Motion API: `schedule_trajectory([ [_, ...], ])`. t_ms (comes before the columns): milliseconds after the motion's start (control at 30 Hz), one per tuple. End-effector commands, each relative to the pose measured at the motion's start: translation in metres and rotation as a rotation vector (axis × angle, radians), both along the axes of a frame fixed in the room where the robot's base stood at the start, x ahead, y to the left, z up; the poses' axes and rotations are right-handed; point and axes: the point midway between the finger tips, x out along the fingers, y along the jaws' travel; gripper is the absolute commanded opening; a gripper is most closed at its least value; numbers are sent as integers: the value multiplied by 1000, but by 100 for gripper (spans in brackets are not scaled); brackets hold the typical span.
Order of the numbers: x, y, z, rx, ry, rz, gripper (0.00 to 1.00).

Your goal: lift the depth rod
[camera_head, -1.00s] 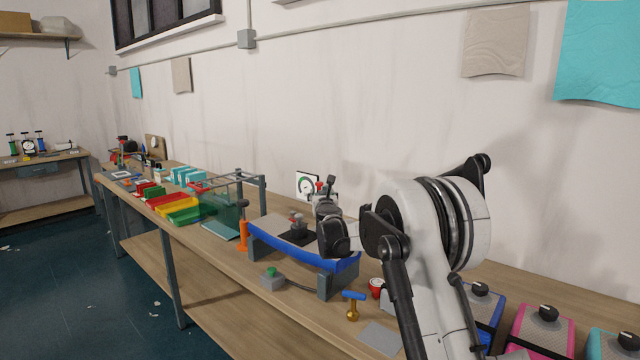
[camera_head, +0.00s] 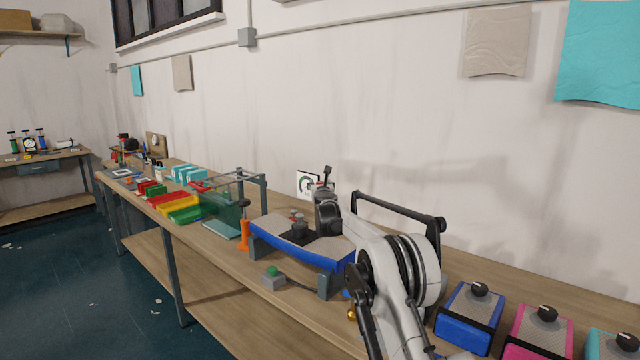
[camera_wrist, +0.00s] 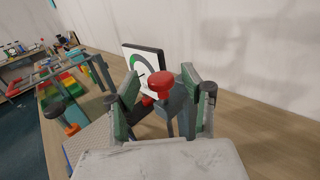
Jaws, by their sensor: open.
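A post with a round red cap (camera_wrist: 163,80), apparently the depth rod, stands upright in the wrist view beside a white dial gauge with a green arc (camera_wrist: 146,66). My gripper (camera_wrist: 160,88) is open, its two grey-green fingers on either side of the post. I cannot tell whether either finger touches it. In the head view my gripper (camera_head: 326,184) is near the far edge of the blue-edged curved track piece (camera_head: 300,252), in front of the gauge (camera_head: 305,184). The rod's lower end is hidden.
An orange-handled tool (camera_head: 244,234) and a green-button box (camera_head: 272,279) stand left of and before the track piece. Colored bins (camera_head: 180,208) lie further left. Blue (camera_head: 468,318) and pink (camera_head: 538,332) boxes with black knobs are at right. The wall is close behind.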

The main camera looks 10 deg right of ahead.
Motion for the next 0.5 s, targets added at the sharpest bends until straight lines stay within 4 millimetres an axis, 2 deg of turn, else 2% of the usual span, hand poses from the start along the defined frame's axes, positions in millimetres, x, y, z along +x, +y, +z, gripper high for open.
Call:
schedule_trajectory([
  [200, 12, -1, 0, 0, 0, 0, 43],
  [500, 15, -2, 0, 0, 0, 0, 43],
])
